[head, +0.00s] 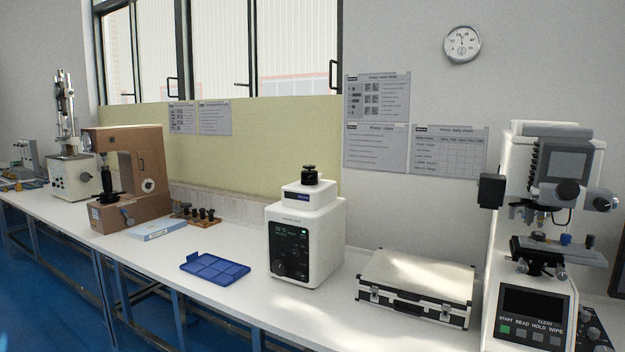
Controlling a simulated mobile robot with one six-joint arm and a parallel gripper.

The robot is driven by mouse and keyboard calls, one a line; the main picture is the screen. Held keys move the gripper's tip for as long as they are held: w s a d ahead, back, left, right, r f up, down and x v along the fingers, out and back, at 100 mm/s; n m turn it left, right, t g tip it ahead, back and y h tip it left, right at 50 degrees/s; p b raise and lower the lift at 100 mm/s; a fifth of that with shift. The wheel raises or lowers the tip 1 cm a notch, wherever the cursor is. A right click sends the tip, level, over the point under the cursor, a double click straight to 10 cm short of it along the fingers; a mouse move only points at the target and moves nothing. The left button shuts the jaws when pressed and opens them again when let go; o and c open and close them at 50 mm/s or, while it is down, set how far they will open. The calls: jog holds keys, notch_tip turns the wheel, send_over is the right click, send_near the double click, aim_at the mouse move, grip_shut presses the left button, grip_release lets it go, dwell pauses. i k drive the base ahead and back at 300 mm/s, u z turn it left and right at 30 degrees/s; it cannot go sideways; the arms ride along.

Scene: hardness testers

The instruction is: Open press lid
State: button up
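The press (305,240) is a white box-shaped machine standing on the bench right of the middle in the head view. Its front has a dark panel with a lit green display and knobs. Its lid (309,196) is a white raised block on top with a black knob (310,175), and it looks seated on the body. My gripper does not show in the head view.
A blue compartment tray (215,268) lies left of the press on the white bench (230,306). A silver-edged case (416,285) lies to its right. Hardness testers stand at the far right (545,215) and left (125,180). A light blue box (157,229) lies left.

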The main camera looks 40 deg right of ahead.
aim_at(306, 174)
jog(key=z, duration=0.25)
jog(key=i, duration=0.9)
jog(key=u, duration=0.2)
